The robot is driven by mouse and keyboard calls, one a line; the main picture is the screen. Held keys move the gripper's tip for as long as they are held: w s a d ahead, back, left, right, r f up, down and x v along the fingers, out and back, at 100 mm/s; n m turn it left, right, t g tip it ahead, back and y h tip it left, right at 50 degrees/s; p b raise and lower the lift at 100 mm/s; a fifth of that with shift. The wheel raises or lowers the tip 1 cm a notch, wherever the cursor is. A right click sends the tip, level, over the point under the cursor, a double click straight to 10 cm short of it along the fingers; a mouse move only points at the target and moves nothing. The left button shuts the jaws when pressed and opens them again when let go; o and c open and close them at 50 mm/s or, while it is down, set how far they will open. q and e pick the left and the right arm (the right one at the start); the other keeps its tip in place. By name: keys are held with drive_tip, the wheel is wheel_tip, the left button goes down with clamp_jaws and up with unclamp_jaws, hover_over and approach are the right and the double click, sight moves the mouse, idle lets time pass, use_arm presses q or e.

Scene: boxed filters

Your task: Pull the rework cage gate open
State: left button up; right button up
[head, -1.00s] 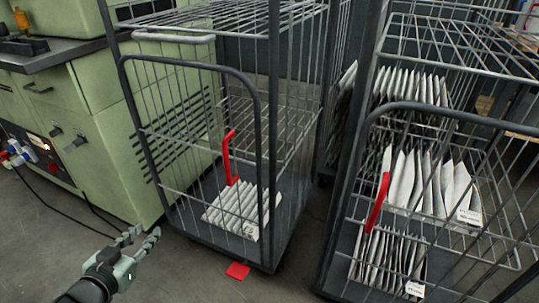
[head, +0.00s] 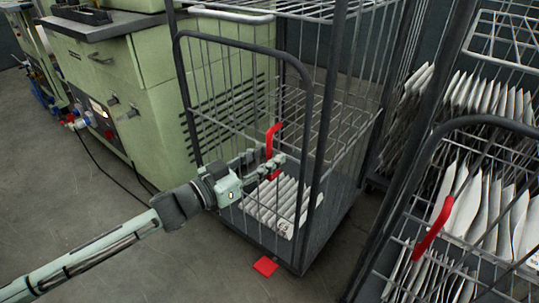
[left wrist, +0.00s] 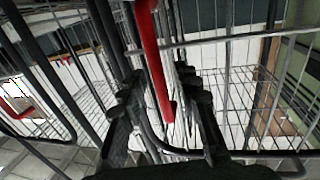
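The gate (head: 205,93) of the left cage is a dark tube frame with wire bars, and it stands shut against the cage. Its red handle (head: 273,136) is upright near the gate's right side. My left gripper (head: 266,164) is at the handle's lower part. In the left wrist view the red handle (left wrist: 153,62) stands between my two spread fingers, with a gap visible on each side. The gripper looks open around it; contact cannot be seen clearly. My right gripper is not in view.
White pleated filters (head: 275,208) lie on the cage floor. A second cage with a red handle (head: 433,228) and filters stands at the right. A green cabinet (head: 140,85) is at the left. A red floor marker (head: 265,266) lies before the cage. The floor at front left is clear.

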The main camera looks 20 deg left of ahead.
use_arm(q)
drive_tip(key=shift+w+d, duration=0.15)
drive_tip(key=shift+w, duration=0.1)
clamp_jaws()
idle(0.3)
